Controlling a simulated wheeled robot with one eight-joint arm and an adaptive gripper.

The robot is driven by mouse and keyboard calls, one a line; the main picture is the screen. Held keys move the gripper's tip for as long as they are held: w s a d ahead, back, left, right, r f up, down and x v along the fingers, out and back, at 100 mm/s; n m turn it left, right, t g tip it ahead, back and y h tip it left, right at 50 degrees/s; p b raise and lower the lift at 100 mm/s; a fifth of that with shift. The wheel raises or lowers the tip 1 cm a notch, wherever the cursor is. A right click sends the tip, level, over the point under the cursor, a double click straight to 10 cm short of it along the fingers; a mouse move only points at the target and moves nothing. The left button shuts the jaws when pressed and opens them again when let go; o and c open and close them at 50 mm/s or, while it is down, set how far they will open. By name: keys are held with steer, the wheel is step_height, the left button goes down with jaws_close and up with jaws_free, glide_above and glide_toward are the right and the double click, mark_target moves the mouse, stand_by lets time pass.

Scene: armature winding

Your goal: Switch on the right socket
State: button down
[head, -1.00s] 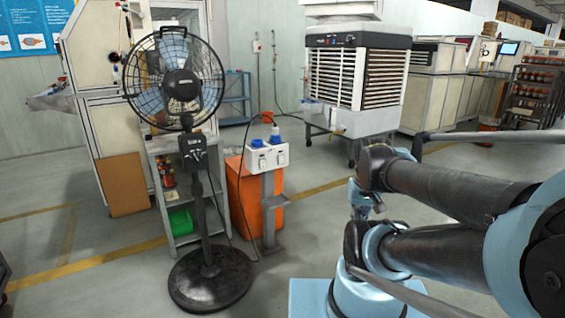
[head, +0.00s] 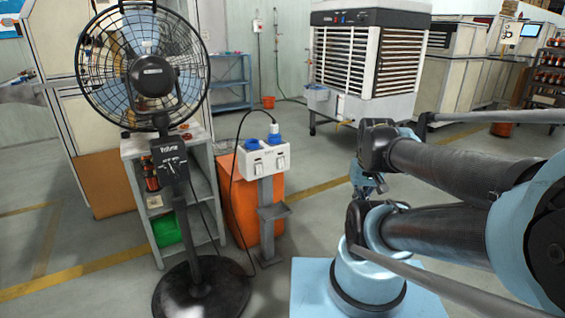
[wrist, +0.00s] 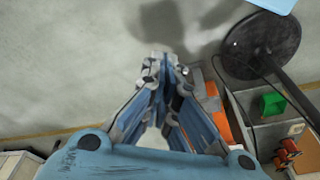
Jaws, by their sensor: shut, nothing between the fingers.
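The white socket box (head: 264,161) stands on a grey post left of my arm in the head view. It has two blue sockets on top and two switches on its front. The right socket (head: 275,139) has a white plug with a dark cable in it. The right switch (head: 281,163) is below it; its position is too small to tell. The left socket (head: 251,144) looks empty. My gripper (head: 379,188) is right of the box, apart from it. In the wrist view my gripper (wrist: 158,58) is shut and empty, pointing toward the floor.
A black pedestal fan (head: 152,75) stands left of the box, its round base (head: 201,290) on the floor. An orange bin (head: 232,210) is behind the post. A grey shelf (head: 203,180) holds a green box (head: 167,229). An air cooler (head: 365,60) stands behind. Floor between is clear.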

steer(key=shift+w, duration=0.25)
steer(key=w+a+r+n+y, duration=0.1)
steer(key=w+a+r+n, duration=0.25)
steer(key=w+n, duration=0.35)
steer(key=w+a+r+n, duration=0.3)
steer(key=w+a+n, duration=0.15)
steer(key=w, duration=0.45)
steer(key=w+a+f+n, duration=0.3)
steer(key=w+a+n, duration=0.3)
steer(key=w, duration=0.3)
steer(key=w+a+f+n+t+y, duration=0.1)
steer(key=w+a+f+n, duration=0.2)
steer(key=w+a+n, duration=0.4)
steer(key=shift+w+a, duration=0.5)
steer(key=shift+w, duration=0.45)
steer(key=shift+f, duration=0.1)
